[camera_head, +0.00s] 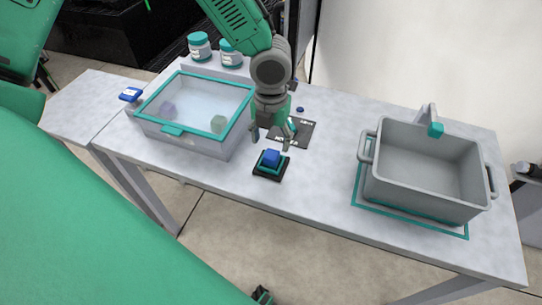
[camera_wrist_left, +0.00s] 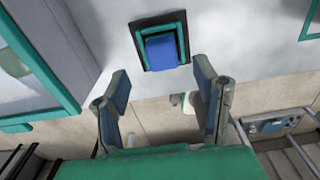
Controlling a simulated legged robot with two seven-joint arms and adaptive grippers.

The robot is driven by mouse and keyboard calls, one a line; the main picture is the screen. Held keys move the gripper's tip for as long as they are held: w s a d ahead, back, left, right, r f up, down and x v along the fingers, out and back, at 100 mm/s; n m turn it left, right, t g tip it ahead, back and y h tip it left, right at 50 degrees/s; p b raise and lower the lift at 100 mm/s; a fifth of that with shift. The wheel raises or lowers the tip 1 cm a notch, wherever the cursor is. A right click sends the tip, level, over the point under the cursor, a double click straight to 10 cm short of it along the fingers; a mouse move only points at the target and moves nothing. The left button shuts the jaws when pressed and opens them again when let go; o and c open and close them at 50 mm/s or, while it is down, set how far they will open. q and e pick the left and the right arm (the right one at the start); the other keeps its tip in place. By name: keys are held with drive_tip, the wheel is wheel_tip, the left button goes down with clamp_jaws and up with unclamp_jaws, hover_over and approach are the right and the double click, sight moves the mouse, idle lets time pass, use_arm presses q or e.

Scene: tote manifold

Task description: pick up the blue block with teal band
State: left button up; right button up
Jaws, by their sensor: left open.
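The blue block with teal band (camera_head: 271,156) sits on a small black square base (camera_head: 264,176) near the front edge of the table. In the left wrist view the blue block (camera_wrist_left: 162,52) lies beyond the fingertips, framed by teal on the dark base. My left gripper (camera_head: 273,137) is open and empty, just behind and above the block in the head view. In the left wrist view its two fingers (camera_wrist_left: 160,85) are spread apart, and the block is not between them. My right gripper cannot be made out.
A clear bin with teal rim (camera_head: 190,143) holding blocks stands left of the block. A grey tote (camera_head: 425,180) stands at the right on a teal outline. A dark printed mat (camera_head: 300,135) lies behind the block. Two teal-lidded jars (camera_head: 215,50) stand at the back. Table between block and tote is clear.

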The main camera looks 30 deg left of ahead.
sight(273, 154)
use_arm(q)
drive_tip(key=shift+d+f, duration=0.35)
drive_tip(key=shift+f, duration=0.15)
drive_tip(key=f, duration=0.2)
drive_tip(key=f+b, duration=0.1)
drive_tip(key=f, duration=0.1)
drive_tip(key=shift+a+f, duration=0.2)
drive_tip(key=shift+f, duration=0.1)
drive_tip(key=shift+a+f, duration=0.2)
drive_tip(key=shift+d+r, duration=0.1)
drive_tip(key=shift+d, duration=0.1)
drive_tip(key=c, duration=1.1)
drive_tip(key=shift+d, duration=0.15)
drive_tip(key=shift+c, duration=0.6)
